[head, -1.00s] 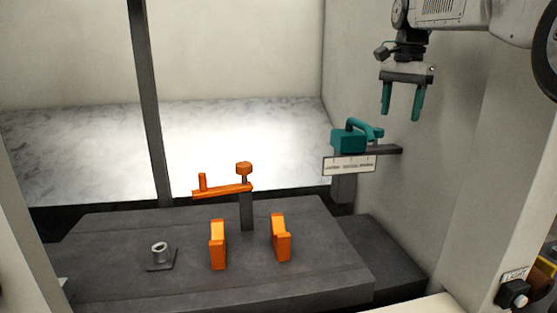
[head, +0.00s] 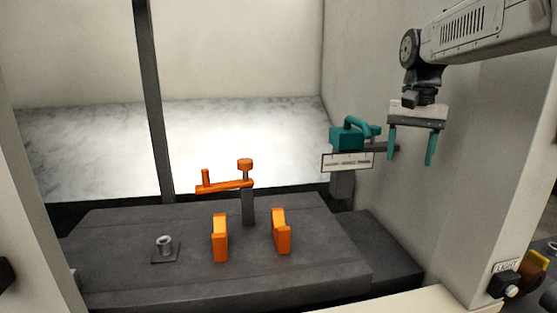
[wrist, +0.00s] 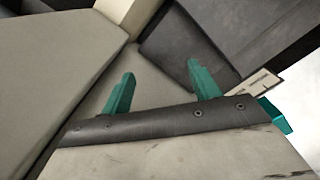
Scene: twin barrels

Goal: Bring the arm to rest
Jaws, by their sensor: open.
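My gripper (head: 411,147) hangs at the upper right in the head view, with its two teal fingers apart and pointing down. Nothing is between the fingers. It is to the right of the teal tool with a curved handle (head: 350,137), which sits on a dark bracket. In the wrist view my gripper (wrist: 162,85) also shows spread teal fingers with empty space between them, over grey surfaces. Part of the teal tool (wrist: 275,116) shows at the right edge there, outside the fingers.
A labelled plate (head: 347,162) hangs below the teal tool. Pale walls stand close on the right. A LIGHT switch (head: 505,285) is at lower right.

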